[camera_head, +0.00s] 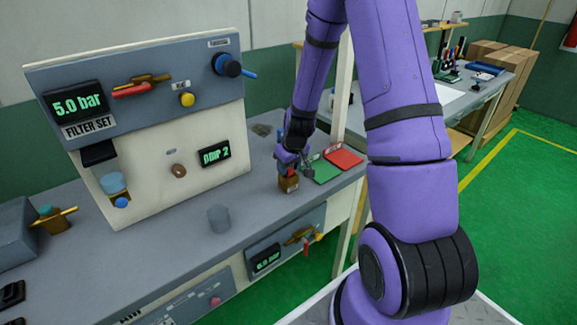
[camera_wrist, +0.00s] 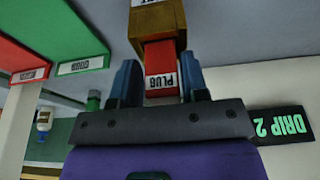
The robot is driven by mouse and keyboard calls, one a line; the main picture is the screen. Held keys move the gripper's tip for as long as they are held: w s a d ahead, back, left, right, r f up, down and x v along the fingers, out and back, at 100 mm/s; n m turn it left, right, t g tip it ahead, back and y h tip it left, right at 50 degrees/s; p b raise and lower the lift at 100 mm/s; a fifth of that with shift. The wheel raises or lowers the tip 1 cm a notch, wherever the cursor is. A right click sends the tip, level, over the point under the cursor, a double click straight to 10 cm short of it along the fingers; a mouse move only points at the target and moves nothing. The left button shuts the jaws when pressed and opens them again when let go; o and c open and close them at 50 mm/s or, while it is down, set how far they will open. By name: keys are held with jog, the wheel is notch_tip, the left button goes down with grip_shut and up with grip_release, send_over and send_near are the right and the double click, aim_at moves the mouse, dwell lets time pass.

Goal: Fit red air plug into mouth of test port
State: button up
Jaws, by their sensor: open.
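The red plug (camera_wrist: 161,60), with a white PLUG label, shows in the wrist view, which looks upside down. Its far end meets a brown block (camera_wrist: 157,20); I cannot tell how deep it sits. My gripper (camera_wrist: 159,68) is open, with one blue finger on each side of the plug. In the head view my gripper (camera_head: 291,163) points down over the brown block (camera_head: 289,184) on the bench, and hides the plug. I cannot tell for sure which part is the test port; a small round brown fitting (camera_head: 179,170) is on the upright panel.
Green (camera_head: 326,171) and red (camera_head: 344,159) labelled pads lie right of the block. The panel (camera_head: 145,115) with valves and displays stands to the left.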

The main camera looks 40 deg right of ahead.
jog(key=shift+s+a, duration=0.1)
jog(key=shift+a, duration=0.2)
jog(key=shift+a+r, duration=0.1)
jog(key=shift+r, duration=0.1)
jog(key=s+a+r, duration=0.3)
jog(key=s+r, duration=0.1)
jog(key=r, duration=0.5)
jog(key=s+a+r+t, duration=0.15)
jog(key=s+r, duration=0.25)
jog(key=r, duration=0.5)
jog(key=s+a+r+g, duration=0.1)
jog(key=s+a+r, duration=0.3)
jog(key=r, duration=0.5)
jog(key=s+a+r, duration=0.2)
jog(key=s+r, duration=0.1)
jog(key=s, duration=0.4)
jog(key=s+a+r+t, duration=0.1)
jog(key=s+r, duration=0.3)
jog(key=s, duration=0.4)
jog(key=shift+a+r, duration=0.25)
jog(key=shift+a, duration=0.3)
jog(key=shift+w+t, duration=0.1)
jog(key=shift+t, duration=0.15)
